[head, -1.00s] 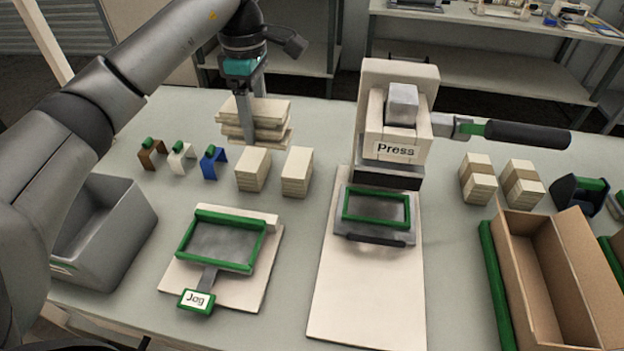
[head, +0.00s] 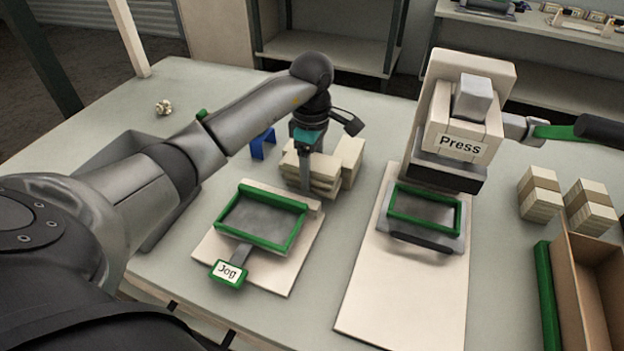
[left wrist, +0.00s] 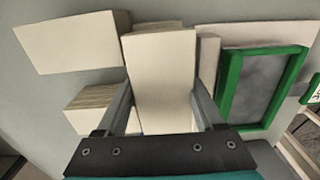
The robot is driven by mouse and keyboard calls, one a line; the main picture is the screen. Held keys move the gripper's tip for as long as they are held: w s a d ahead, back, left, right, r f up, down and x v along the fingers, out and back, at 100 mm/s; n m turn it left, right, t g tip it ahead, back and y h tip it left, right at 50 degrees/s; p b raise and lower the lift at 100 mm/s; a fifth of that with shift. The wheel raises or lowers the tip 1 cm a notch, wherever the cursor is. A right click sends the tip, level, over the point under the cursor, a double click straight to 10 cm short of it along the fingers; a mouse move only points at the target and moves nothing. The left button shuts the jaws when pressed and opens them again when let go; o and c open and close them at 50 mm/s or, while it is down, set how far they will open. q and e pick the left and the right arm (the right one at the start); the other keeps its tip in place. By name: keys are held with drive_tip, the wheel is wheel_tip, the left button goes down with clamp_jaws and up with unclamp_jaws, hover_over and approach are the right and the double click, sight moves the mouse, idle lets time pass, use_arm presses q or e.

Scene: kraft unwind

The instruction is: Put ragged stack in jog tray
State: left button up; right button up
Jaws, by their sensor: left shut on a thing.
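The ragged stack (head: 326,174) is a pile of cream paper pads with uneven, offset edges. My left gripper (head: 306,186) is shut on it, one finger on each side in the left wrist view, where the stack's top (left wrist: 160,72) shows. The stack is just behind the jog tray (head: 298,232), a green-rimmed grey tray on a cream board with a "Jog" label. The tray also shows to the right of the stack in the left wrist view (left wrist: 231,90). Whether the stack touches the table is unclear. My right gripper is out of view.
A neat stack (head: 352,156) stands right beside the ragged stack. Banded stacks (head: 540,195) and a cardboard box (head: 590,280) are farther right. A grey bin is partly hidden behind my left arm.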

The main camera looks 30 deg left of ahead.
sight(312, 180)
use_arm(q)
drive_tip(key=shift+f, duration=1.55)
drive_tip(key=shift+f, duration=0.1)
drive_tip(key=o, duration=1.2)
drive_tip(key=shift+b, duration=0.3)
